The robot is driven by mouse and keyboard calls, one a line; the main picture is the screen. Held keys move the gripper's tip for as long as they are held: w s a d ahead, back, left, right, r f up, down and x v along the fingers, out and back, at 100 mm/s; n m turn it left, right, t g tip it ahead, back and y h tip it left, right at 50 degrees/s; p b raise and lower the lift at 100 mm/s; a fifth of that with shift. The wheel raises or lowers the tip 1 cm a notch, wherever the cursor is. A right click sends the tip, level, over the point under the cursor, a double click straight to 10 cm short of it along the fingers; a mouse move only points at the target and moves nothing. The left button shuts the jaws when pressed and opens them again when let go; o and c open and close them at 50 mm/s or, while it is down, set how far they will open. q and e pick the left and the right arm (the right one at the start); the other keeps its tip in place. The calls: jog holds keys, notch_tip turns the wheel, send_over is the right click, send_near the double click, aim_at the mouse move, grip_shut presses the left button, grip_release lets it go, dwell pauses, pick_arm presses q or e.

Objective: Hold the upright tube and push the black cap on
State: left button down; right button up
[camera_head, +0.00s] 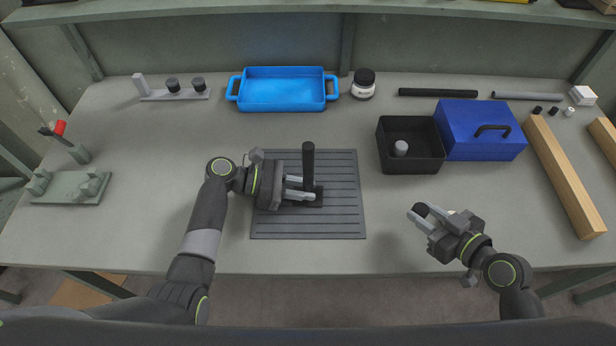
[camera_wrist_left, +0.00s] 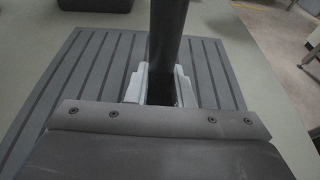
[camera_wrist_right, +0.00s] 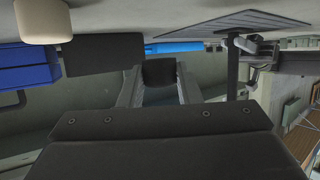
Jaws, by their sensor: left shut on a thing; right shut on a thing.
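The black upright tube (camera_head: 308,163) stands in a dark base on the ribbed mat; it also shows in the left wrist view (camera_wrist_left: 166,40). My left gripper (camera_head: 303,188) is shut around the tube's lower part, near the base. My right gripper (camera_head: 424,211) is shut on the black cap (camera_head: 421,209), in the air to the right of the mat and apart from the tube. In the right wrist view the cap (camera_wrist_right: 158,72) sits between the fingertips. The tube's foot is partly hidden by the left fingers.
The grey ribbed mat (camera_head: 345,220) lies mid-table. A black bin (camera_head: 385,160) holding a grey cap (camera_head: 401,148) and a blue toolbox (camera_head: 470,135) stand behind my right gripper. A blue tray (camera_head: 284,105), a jar (camera_head: 363,88) and a wooden beam (camera_head: 565,175) are further out. The front right table is clear.

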dwell(0.3)
jog(key=w+a+r+n+g+y, duration=0.35)
jog(key=w+a+r, duration=0.5)
jog(key=a, duration=0.35)
jog(key=a+r+n+g+y, duration=0.2)
jog(key=a+r+n+g, duration=0.4)
jog(key=a+r, duration=0.5)
jog(key=shift+a+r+y, duration=0.15)
jog(key=shift+r+y, duration=0.2)
jog(key=shift+r, duration=0.55)
jog(key=shift+w+f+n, duration=0.1)
jog(key=shift+n, duration=0.15)
jog(key=shift+f, duration=2.85)
jog(key=shift+f, duration=0.1)
jog(key=shift+f, duration=0.4)
jog(key=shift+f, duration=0.3)
